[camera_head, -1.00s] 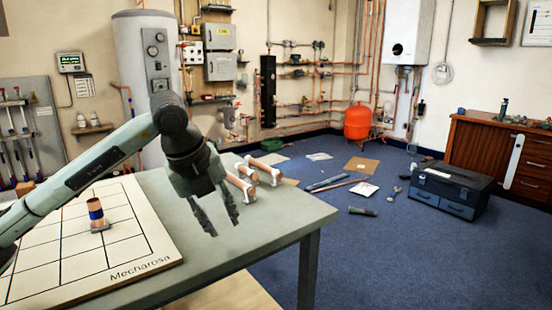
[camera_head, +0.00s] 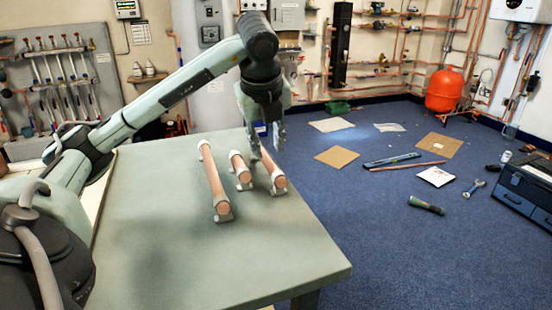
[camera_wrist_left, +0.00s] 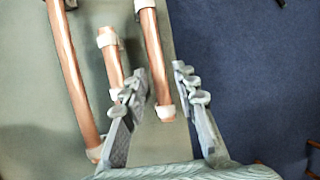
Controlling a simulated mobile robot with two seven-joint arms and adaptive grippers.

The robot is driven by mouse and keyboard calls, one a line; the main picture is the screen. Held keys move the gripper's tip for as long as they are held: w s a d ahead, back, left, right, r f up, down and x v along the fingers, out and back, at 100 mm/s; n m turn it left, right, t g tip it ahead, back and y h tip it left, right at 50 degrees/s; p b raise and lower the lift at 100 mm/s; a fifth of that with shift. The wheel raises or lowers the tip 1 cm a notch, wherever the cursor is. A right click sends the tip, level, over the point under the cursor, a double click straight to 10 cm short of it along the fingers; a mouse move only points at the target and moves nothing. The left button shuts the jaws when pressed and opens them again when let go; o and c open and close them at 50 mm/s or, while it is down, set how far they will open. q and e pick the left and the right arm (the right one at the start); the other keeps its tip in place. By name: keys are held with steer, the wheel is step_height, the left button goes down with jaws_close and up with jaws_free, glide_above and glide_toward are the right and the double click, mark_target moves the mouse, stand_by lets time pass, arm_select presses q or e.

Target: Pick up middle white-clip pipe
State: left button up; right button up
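Three copper pipes with white clips lie side by side on the grey-green table. The left pipe (camera_head: 213,181) is the longest in view. The middle white-clip pipe (camera_head: 241,170) looks shorter, and it also shows in the wrist view (camera_wrist_left: 113,65). The right pipe (camera_head: 277,182) lies nearest the table's right edge; its far part is hidden by my gripper in the head view. My left gripper (camera_head: 267,146) is above the right pipe, fingers apart and empty. In the wrist view the right pipe (camera_wrist_left: 154,60) shows between the fingers, and the middle pipe is just left of the left finger.
The table (camera_head: 190,265) is clear in front of the pipes. Its right edge is close to the right pipe, with blue carpet (camera_head: 350,215) beyond. Cardboard sheets (camera_head: 337,157), a torch-like tool (camera_head: 426,205) and a toolbox (camera_head: 527,190) are on the floor.

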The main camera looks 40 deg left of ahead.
mark_target(266, 159)
arm_select(q)
steer(key=shift+w+a+f, duration=0.1)
steer(key=shift+a+f, duration=0.1)
steer(key=shift+f, duration=0.3)
steer(key=shift+a+f, duration=0.15)
steer(key=shift+f, duration=0.35)
steer(key=x, duration=0.3)
steer(key=shift+a+f, duration=0.15)
steer(key=shift+f, duration=0.1)
steer(key=shift+w+a+f, duration=0.1)
steer(key=shift+w+f, duration=0.1)
steer(key=shift+f, duration=0.05)
arm_select(e)
steer(key=shift+s+r, duration=0.15)
steer(key=shift+r, duration=0.55)
arm_select(q)
steer(key=shift+c, duration=0.2)
steer(key=shift+w, duration=0.1)
jaws_close()
